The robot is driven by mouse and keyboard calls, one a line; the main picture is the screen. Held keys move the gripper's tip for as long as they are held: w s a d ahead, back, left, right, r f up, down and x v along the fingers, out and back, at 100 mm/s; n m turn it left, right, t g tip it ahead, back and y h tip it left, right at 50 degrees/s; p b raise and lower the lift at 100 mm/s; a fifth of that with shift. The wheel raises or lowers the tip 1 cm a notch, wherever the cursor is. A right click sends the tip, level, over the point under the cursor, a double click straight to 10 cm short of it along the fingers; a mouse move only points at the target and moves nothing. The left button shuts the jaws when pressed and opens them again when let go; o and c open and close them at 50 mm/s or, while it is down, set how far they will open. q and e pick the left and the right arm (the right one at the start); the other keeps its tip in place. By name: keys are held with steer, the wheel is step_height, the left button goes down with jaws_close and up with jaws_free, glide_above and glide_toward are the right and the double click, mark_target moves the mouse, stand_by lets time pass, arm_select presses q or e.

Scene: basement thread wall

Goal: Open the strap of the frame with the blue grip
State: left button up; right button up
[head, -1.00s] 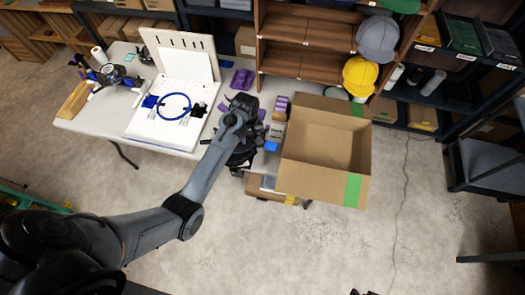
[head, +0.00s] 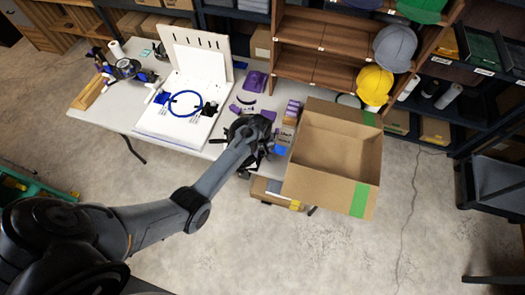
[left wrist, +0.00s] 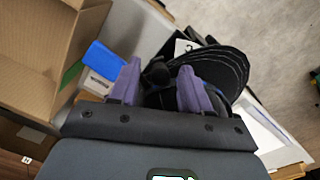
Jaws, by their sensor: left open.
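My left gripper (head: 252,140) is over the front edge of the table, left of the cardboard box. In the left wrist view its two purple fingers (left wrist: 160,78) are apart, with dark parts between and beyond them. A black item with a curved, ribbed edge (left wrist: 222,72) lies just past the fingers; contact is unclear. A dark round device with blue parts (head: 128,69) stands at the table's left end. A blue ring (head: 185,118) lies on a white board (head: 160,127) with a small blue piece beside it. I cannot tell which is the frame with the blue grip, and no strap shows clearly.
An open cardboard box (head: 318,190) with green tape is at the table's right end. A blue block (left wrist: 103,58) sits between it and my gripper. Purple pieces (head: 256,80) lie behind the gripper. Shelves with caps (head: 374,84) stand at the back. The floor in front is clear.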

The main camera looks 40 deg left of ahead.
arm_select(q)
jaws_close()
stand_by(0.3)
steer(key=shift+s, duration=0.1)
